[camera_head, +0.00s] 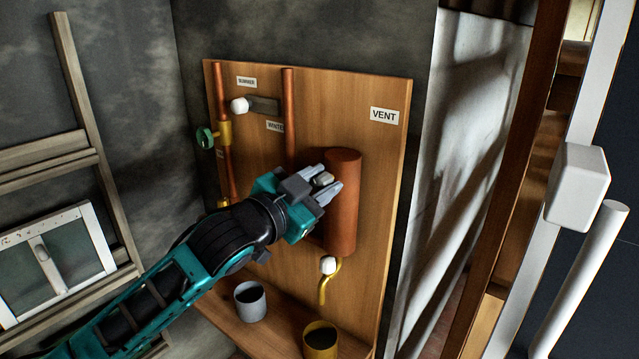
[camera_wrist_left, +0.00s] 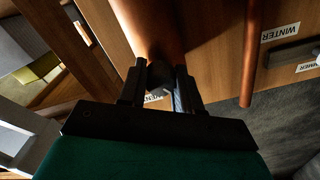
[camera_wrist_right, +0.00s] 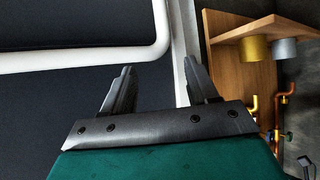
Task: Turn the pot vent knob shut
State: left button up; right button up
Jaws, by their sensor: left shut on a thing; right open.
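The copper pot (camera_head: 343,215) is an upright cylinder on the wooden board. A small pale knob (camera_head: 323,180) shows at the front of its upper part, apparently the pot vent knob. My left gripper (camera_head: 330,187) is shut on it, with one finger on either side. In the left wrist view the knob looks dark (camera_wrist_left: 157,78) between the fingers (camera_wrist_left: 157,88), against the copper pot (camera_wrist_left: 155,25). The fingers hide part of it, and its turn angle cannot be told. My right gripper (camera_wrist_right: 160,82) is open and empty, away from the board.
A VENT label (camera_head: 384,116) is at the board's upper right. A white-knobbed lever (camera_head: 263,105), a green handwheel (camera_head: 204,138) and copper pipes are on the left. A white knob (camera_head: 328,265) and yellow spout hang below the pot. Grey (camera_head: 250,301) and yellow (camera_head: 320,342) cups stand on the shelf.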

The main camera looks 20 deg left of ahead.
pick_arm(q)
jog(key=m, duration=0.7)
dwell(0.7)
jog(key=o, duration=1)
jog(key=shift+o, duration=0.2)
jog(key=shift+s, duration=0.15)
jog(key=v, duration=1.2)
jog(key=shift+s+b, duration=0.3)
jog(key=shift+b, duration=0.1)
jog(key=shift+a, duration=0.15)
